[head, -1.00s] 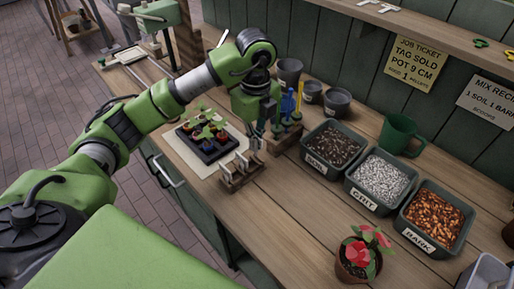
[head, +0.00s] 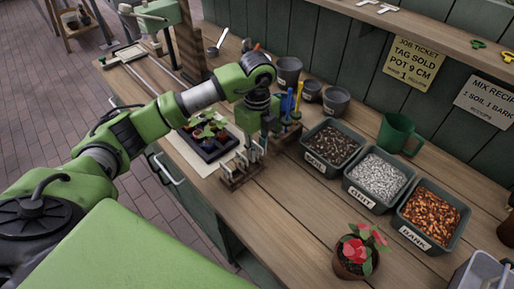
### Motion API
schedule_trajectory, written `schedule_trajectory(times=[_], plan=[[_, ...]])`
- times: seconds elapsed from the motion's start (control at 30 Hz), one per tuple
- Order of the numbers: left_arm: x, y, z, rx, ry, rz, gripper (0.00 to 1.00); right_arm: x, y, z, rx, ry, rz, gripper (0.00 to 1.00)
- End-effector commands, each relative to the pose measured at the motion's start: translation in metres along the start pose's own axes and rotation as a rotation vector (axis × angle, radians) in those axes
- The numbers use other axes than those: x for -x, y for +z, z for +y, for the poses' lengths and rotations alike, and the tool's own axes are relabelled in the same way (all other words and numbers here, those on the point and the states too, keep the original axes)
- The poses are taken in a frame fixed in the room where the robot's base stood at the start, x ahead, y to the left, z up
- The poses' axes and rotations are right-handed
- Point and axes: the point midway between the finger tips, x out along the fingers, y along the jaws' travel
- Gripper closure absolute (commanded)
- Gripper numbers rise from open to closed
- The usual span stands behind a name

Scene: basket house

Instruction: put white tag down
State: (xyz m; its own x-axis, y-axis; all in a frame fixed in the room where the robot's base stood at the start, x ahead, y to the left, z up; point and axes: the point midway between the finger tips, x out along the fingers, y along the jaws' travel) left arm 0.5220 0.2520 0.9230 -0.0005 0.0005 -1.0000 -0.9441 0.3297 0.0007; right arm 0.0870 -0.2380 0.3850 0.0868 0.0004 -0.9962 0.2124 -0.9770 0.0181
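Several upright white tags (head: 243,158) stand in a small wooden rack (head: 240,177) on the bench, in the middle of the head view. My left gripper (head: 263,140) points down at the right end of this rack, close to the tags there. Its fingers are small and dark and overlap the rack and tools behind, so I cannot tell whether they are open or shut, or whether a tag is between them. My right gripper is not in view.
A dark seedling tray (head: 209,146) lies left of the rack. Blue- and yellow-handled tools (head: 298,97) stand close behind the gripper. Bins of soil (head: 331,146), grit (head: 379,180) and bark (head: 432,217) line the right. A red-flowered pot (head: 355,255) stands in front; the bench between is clear.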

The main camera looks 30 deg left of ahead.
Motion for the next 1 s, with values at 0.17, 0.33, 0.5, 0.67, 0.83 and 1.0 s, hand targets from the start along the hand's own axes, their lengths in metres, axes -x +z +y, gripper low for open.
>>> schedule_trajectory(times=[0.17, 0.33, 0.5, 0.67, 0.83, 1.0], plan=[[0.000, 0.000, 0.000, 0.001, 0.000, 0.000, 0.79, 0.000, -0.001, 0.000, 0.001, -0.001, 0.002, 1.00], [0.005, 0.000, 0.000, 0.001, -0.001, 0.000, 0.79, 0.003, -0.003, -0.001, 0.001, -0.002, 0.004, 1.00], [0.025, 0.001, -0.001, 0.000, -0.004, -0.002, 0.79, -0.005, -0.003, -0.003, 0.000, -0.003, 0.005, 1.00], [0.062, 0.000, -0.002, 0.000, -0.008, -0.001, 0.79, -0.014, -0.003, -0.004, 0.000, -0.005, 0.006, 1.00], [0.098, 0.001, -0.001, 0.000, -0.005, -0.003, 0.79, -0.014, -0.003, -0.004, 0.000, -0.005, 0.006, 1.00], [0.117, 0.001, -0.001, 0.001, -0.002, -0.002, 0.79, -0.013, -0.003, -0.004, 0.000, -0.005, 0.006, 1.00]])
